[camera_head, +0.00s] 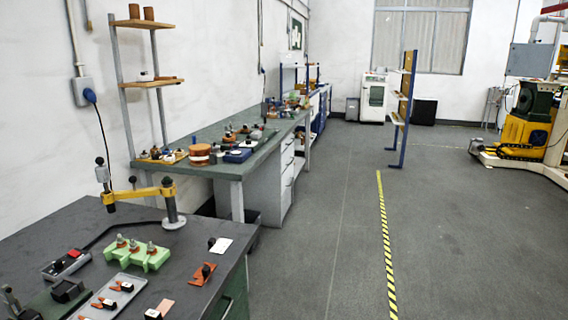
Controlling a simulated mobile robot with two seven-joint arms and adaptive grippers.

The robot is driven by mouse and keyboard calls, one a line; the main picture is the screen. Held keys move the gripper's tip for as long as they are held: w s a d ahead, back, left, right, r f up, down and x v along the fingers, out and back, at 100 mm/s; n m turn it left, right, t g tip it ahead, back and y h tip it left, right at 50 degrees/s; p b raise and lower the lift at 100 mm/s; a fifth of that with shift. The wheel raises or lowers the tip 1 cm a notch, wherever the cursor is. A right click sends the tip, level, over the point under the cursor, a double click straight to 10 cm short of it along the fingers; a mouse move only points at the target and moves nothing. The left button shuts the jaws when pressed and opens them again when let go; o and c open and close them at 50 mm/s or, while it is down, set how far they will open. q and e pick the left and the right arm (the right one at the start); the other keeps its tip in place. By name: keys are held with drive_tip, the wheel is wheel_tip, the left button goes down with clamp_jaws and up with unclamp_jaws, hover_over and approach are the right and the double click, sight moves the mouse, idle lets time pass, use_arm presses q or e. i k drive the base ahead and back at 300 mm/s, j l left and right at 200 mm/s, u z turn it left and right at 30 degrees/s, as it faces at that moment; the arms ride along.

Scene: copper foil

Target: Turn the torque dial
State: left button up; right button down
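I cannot tell for certain which part is the torque dial. On the near dark bench (190,225), a grey control box (66,263) with a red part and black knobs lies near the left side. A small black knob sits on an orange plate (203,274) near the bench's right edge. Another black knob lies beside a white card (221,245). Neither of my grippers is in view.
A green fixture (137,254) with several pegs and a grey tray (107,297) stand on the near bench. A green-topped bench (225,168) with many parts runs along the left wall. The grey floor (320,230) right of the benches is clear, crossed by a yellow-black line (385,240).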

sight(58, 264)
drive_tip(key=u, duration=1.35)
drive_tip(key=i+l+z, duration=0.15)
drive_tip(key=z, duration=0.25)
drive_tip(key=i+l+z, duration=0.15)
drive_tip(key=z, duration=0.3)
